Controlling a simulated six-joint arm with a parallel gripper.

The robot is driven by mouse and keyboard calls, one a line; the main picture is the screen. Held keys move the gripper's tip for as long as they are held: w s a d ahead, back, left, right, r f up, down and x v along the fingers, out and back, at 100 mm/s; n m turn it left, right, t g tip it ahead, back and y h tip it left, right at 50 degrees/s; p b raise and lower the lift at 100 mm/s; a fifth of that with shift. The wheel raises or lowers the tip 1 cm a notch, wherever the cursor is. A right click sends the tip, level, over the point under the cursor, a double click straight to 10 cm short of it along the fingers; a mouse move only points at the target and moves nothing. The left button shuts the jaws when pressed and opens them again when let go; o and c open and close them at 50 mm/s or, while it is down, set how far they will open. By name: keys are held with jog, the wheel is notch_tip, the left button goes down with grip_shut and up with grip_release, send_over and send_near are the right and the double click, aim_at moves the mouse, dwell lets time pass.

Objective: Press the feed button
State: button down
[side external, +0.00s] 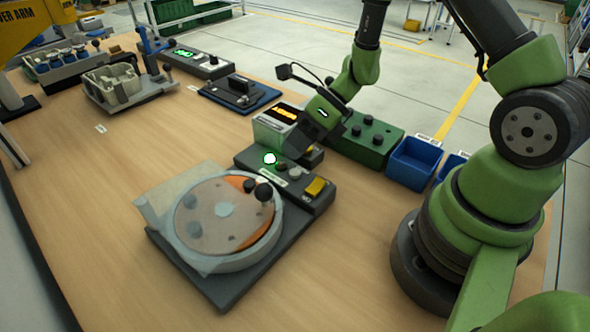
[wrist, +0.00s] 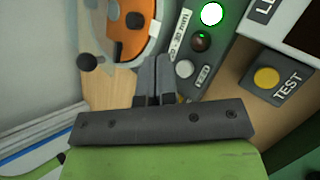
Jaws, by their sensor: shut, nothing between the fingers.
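The white feed button (wrist: 185,68) sits on a dark grey control panel (wrist: 222,45) beside the FEED label (wrist: 202,77) in the wrist view. It also shows small in the side view (side external: 295,173). My gripper (wrist: 154,65) is shut and empty, its fingertips just left of the feed button in the wrist view. In the side view my gripper (side external: 293,150) hangs over the back of the panel, tilted down. I cannot tell its exact height above the panel. A lit green lamp (wrist: 211,13) and a dark red button (wrist: 200,42) line up with the feed button.
A yellow TEST button (wrist: 266,77) is close by on its own block. A round dial table (side external: 220,222) with an orange sector and black knobs stands in front of the panel. A green box (side external: 370,140) and blue bin (side external: 413,163) are to the right.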

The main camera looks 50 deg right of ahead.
aim_at(295, 169)
jog(key=shift+f, duration=0.7)
jog(key=shift+f, duration=0.2)
dwell(1.4)
jog(key=shift+f, duration=0.25)
jog(key=shift+f, duration=0.45)
dwell(0.7)
jog(key=shift+r, duration=3.4)
